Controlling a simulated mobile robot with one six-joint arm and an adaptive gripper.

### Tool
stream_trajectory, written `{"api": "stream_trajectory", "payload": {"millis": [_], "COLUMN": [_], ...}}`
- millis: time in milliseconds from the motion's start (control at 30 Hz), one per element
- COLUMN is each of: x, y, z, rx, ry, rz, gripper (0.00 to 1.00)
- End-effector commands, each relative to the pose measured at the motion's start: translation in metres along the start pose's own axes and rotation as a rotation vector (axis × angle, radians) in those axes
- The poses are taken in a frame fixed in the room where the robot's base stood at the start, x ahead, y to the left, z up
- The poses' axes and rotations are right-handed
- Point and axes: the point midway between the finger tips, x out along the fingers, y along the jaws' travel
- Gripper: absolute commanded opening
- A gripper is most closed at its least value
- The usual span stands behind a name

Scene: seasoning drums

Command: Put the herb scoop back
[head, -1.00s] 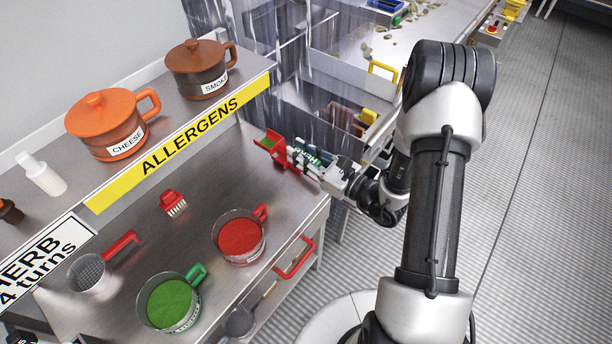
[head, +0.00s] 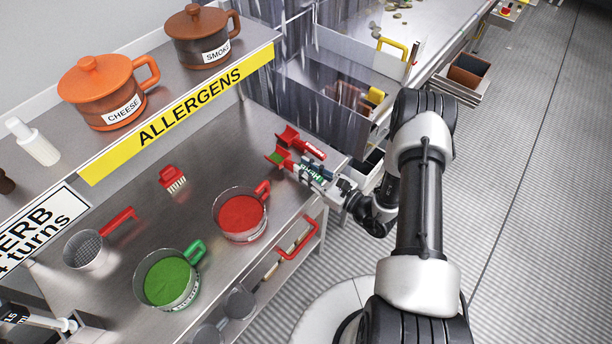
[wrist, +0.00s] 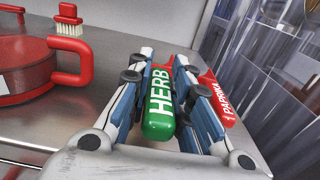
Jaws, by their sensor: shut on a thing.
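The herb scoop has a green handle marked HERB, seen in the wrist view (wrist: 159,100) and, smaller, in the head view (head: 309,171). My gripper (head: 319,180) is shut on this handle, with one finger on each side in the wrist view (wrist: 163,75). The scoop is at the right end of the steel worktop (head: 215,155); whether it touches the top I cannot tell. A red paprika scoop (head: 313,149) lies close beside it on the far side. Its handle also shows just right of my gripper in the wrist view (wrist: 217,100).
A tub of red powder (head: 240,218) and a tub of green powder (head: 167,280) stand on the worktop, with a small red brush (head: 172,178) and a red-handled sieve (head: 88,250). The ALLERGENS shelf (head: 190,112) overhangs the back. Bare worktop lies between brush and scoops.

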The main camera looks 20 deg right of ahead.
Motion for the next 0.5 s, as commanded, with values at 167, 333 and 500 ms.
{"api": "stream_trajectory", "payload": {"millis": [167, 333, 500], "x": [0.0, 0.0, 0.0], "y": [0.0, 0.0, 0.0], "z": [-0.026, -0.025, -0.028], "rx": [0.001, 0.0, 0.001], "ry": [0.0, 0.0, 0.0], "rz": [0.0, 0.0, 0.0], "gripper": [0.0, 0.0, 0.0]}}
